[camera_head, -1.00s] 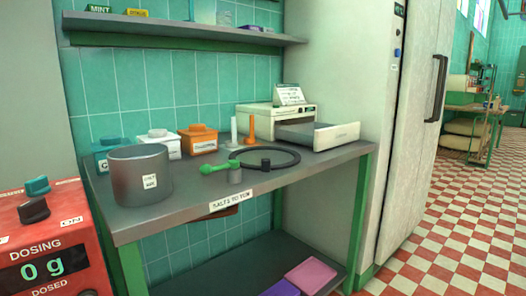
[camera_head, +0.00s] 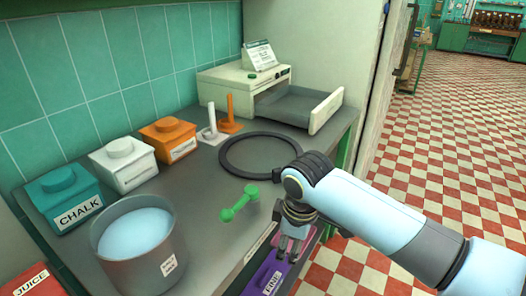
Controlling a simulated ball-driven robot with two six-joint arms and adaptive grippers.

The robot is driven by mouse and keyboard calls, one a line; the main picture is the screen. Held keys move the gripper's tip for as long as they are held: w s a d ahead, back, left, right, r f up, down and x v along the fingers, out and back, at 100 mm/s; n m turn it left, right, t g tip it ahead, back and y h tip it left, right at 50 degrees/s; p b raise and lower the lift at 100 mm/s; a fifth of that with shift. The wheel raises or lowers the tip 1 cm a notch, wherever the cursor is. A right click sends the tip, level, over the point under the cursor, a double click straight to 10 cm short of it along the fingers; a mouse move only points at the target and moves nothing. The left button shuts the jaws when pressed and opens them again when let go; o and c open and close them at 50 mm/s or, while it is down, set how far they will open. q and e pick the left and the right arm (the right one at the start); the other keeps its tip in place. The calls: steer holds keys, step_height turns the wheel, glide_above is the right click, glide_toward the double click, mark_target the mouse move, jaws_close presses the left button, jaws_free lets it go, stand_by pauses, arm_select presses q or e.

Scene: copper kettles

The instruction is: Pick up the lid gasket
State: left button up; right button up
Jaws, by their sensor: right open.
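The lid gasket, a dark flat ring (camera_head: 224,156), lies on the grey table (camera_head: 205,190) in front of the white machine. Most of its ring shows; its right front part is close to my arm in the picture. My right gripper (camera_head: 290,252) points down at the table's front edge, in front of and below the gasket in the picture. Its fingers are apart with nothing between them. My left gripper is not in view.
A metal pot (camera_head: 140,265) holds pale blue contents. Teal (camera_head: 62,196), white (camera_head: 122,165) and orange (camera_head: 168,139) boxes line the wall. White and orange upright pegs (camera_head: 230,107) stand behind the gasket.

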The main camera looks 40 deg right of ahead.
mark_target(278, 169)
steer(key=w+d+r+n, duration=0.1)
steer(key=w+r, duration=0.1)
steer(key=r, duration=0.1)
steer(key=w+d+r+n+p, duration=0.1)
steer(key=w+r, duration=0.1)
steer(key=r, duration=0.2)
steer(key=w+d+r+n, duration=0.1)
steer(key=w+r+n, duration=0.1)
steer(key=w+r, duration=0.1)
steer(key=shift+d+r+g+p, duration=0.2)
steer(key=shift+r+g+p, duration=0.2)
steer(key=shift+r, duration=0.35)
steer(key=w+d+r+n, duration=0.1)
steer(key=r, duration=0.1)
steer(key=w+d+r+n, duration=0.1)
steer(key=w+d+r, duration=0.1)
steer(key=w+d+r+n, duration=0.1)
steer(key=w+r, duration=0.1)
steer(key=r, duration=0.1)
steer(key=shift+w+d+g+y+p, duration=0.15)
steer(key=shift+g+y+p, duration=0.15)
steer(key=shift+p, duration=0.1)
steer(key=shift+w+d, duration=0.2)
step_height(278, 169, down, 4)
steer(key=shift+r, duration=0.1)
steer(key=f, duration=0.6)
steer(key=shift+w+f, duration=0.15)
steer(key=shift+w, duration=0.05)
steer(key=shift+d, duration=0.1)
jaws_close()
